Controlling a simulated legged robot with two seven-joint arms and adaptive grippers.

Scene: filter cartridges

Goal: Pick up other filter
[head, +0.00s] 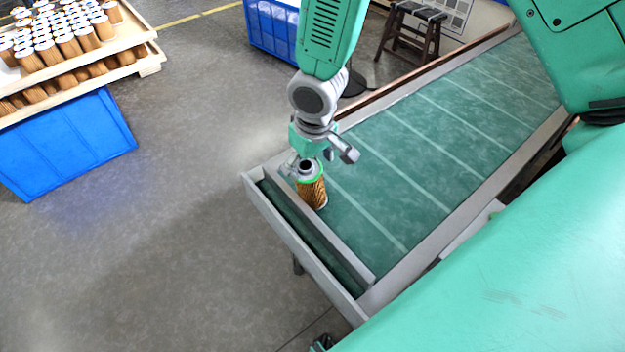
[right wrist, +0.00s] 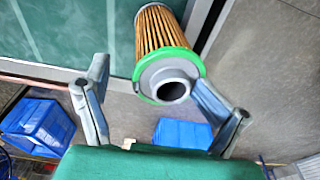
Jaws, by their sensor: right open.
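A filter cartridge (head: 312,190) with orange-brown pleats, a green ring and a grey cap stands at the near end of the green conveyor, beside the grey end bar. My right gripper (head: 318,160) is just above its top. In the right wrist view the filter (right wrist: 163,45) shows its capped end with a dark round hole toward me. The open fingers of the right gripper (right wrist: 150,80) are on either side of that end; the right-hand finger is close to the cap, and contact cannot be told. My left gripper is not in view.
The conveyor belt (head: 440,120) is otherwise clear. A wooden tray (head: 152,62) full of several filters stands at the upper left over a blue crate (head: 65,145). Another blue crate (head: 272,28) and a dark stool (head: 412,30) stand beyond the conveyor.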

